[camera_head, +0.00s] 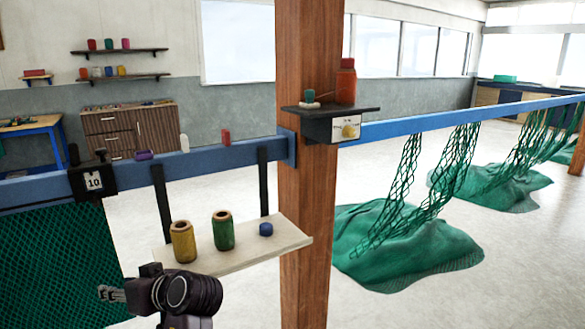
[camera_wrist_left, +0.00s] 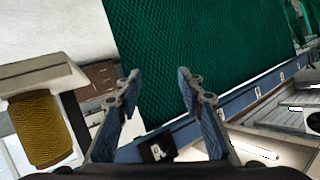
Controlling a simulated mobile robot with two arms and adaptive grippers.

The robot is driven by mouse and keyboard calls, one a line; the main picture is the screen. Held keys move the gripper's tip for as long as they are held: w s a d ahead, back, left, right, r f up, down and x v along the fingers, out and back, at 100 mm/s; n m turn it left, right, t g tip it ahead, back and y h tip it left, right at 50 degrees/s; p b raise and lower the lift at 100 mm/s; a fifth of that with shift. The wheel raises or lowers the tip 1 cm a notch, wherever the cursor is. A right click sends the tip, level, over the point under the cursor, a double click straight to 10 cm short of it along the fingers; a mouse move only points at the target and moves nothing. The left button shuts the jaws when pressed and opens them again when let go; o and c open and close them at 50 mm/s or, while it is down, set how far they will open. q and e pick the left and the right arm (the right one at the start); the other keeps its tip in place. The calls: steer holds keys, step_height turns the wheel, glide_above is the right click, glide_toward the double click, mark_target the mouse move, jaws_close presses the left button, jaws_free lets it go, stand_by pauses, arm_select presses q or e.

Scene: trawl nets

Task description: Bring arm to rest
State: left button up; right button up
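My left gripper (camera_head: 110,293) is low at the left in the head view, in front of the shelf and beside the hanging green net (camera_head: 55,265). In the left wrist view the left gripper (camera_wrist_left: 158,76) shows two fingers spread apart with nothing between them. The green net (camera_wrist_left: 215,35) lies beyond the fingertips. A yellow spool (camera_wrist_left: 40,130) sits on the shelf to the left of the fingers there. My right gripper is in neither view.
A pale shelf (camera_head: 285,237) holds the yellow spool (camera_head: 183,242), a green spool (camera_head: 223,231) and a blue cap (camera_head: 266,229). A wooden post (camera_head: 303,210) stands right of it. A blue rail (camera_head: 215,155) runs above; green netting (camera_head: 400,245) lies beyond the post.

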arm_select(q)
steer(key=s+d+f+m+h, duration=0.3)
steer(key=s+f, duration=0.4)
steer(key=f, duration=0.3)
steer(key=s+d+f+m+h, duration=0.35)
steer(key=s+f, duration=0.45)
steer(key=f, duration=0.3)
steer(key=s+d+f+m+g+h, duration=0.1)
steer(key=s+d+f+m+h, duration=0.15)
steer(key=s+d, duration=0.45)
steer(key=s+d+f+m+g+h, duration=0.2)
steer(key=s+d+h, duration=0.1)
steer(key=s, duration=0.7)
step_height(320, 180, down, 27)
steer(key=s+g, duration=0.1)
steer(key=s, duration=0.1)
steer(key=s+a+f+g, duration=0.1)
steer(key=s+a+f, duration=0.2)
steer(key=s+f, duration=1.2)
steer(key=shift+s+m+p, duration=0.3)
steer(key=shift+s, duration=0.75)
